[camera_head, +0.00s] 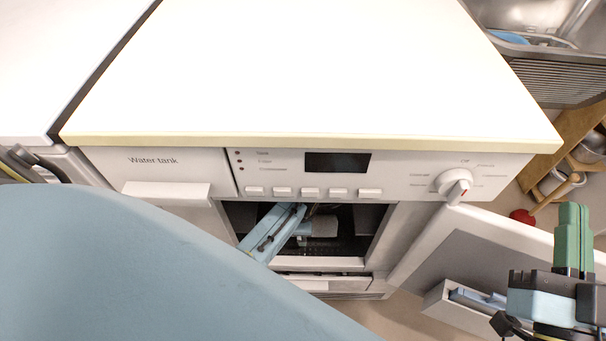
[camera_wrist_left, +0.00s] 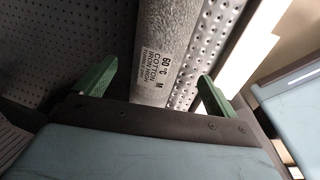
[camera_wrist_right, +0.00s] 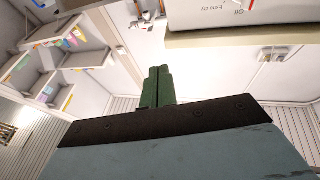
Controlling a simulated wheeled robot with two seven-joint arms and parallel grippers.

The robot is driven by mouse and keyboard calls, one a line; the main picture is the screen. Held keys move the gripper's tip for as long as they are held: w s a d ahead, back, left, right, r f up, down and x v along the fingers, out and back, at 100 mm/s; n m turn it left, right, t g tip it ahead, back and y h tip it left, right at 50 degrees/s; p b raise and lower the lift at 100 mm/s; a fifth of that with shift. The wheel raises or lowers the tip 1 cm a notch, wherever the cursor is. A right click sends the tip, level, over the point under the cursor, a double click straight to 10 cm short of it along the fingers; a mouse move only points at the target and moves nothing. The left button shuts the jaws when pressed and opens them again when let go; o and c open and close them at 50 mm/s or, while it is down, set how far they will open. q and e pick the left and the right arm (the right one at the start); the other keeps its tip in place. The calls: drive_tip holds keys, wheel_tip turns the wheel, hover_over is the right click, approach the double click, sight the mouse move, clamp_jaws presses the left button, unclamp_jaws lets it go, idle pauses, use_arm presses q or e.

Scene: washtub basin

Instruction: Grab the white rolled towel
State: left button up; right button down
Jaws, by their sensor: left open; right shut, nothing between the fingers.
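The rolled towel (camera_head: 324,226) is a pale grey-white cylinder inside the dark opening of the white machine (camera_head: 400,172). In the left wrist view the towel (camera_wrist_left: 175,50) carries a printed label and runs lengthwise between two green fingers. My left gripper (camera_wrist_left: 157,80) is open, with one finger on each side of the towel and gaps showing; the towel's near end is hidden by the gripper body. In the head view my left forearm partly blocks the opening. My right gripper (camera_head: 573,238) is shut and empty outside the machine, at right; it also shows in the right wrist view (camera_wrist_right: 157,88).
Perforated metal walls (camera_wrist_left: 60,40) lie close around the left gripper. The machine's open door (camera_head: 490,245) stands right of the opening. A bright worktop (camera_head: 310,70) overhangs above. A wooden rack with pots (camera_head: 570,160) and a sink (camera_head: 530,20) stand farther right.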

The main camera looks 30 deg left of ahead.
use_arm(q)
drive_tip(key=shift+f, duration=0.35)
drive_tip(key=shift+w+a+f+b, duration=0.15)
drive_tip(key=shift+f+b, duration=0.15)
drive_tip(key=shift+b, duration=0.2)
drive_tip(key=shift+w+f+b, duration=0.15)
drive_tip(key=shift+f+b, duration=0.45)
drive_tip(key=shift+f, duration=0.05)
drive_tip(key=shift+b+x, duration=0.6)
drive_tip(key=shift+x, duration=0.2)
use_arm(e)
drive_tip(key=s+r+t, duration=0.1)
drive_tip(key=t, duration=0.1)
drive_tip(key=s+r+t+y, duration=0.1)
drive_tip(key=r+t, duration=0.1)
drive_tip(key=s+r+t, duration=0.1)
drive_tip(key=s+t, duration=0.1)
drive_tip(key=shift+d+r+y, duration=0.2)
drive_tip(key=shift+d+y, duration=0.2)
use_arm(q)
drive_tip(key=c, duration=1.1)
drive_tip(key=shift+c, duration=0.3)
drive_tip(key=shift+r, duration=0.15)
use_arm(e)
drive_tip(key=shift+w, duration=0.1)
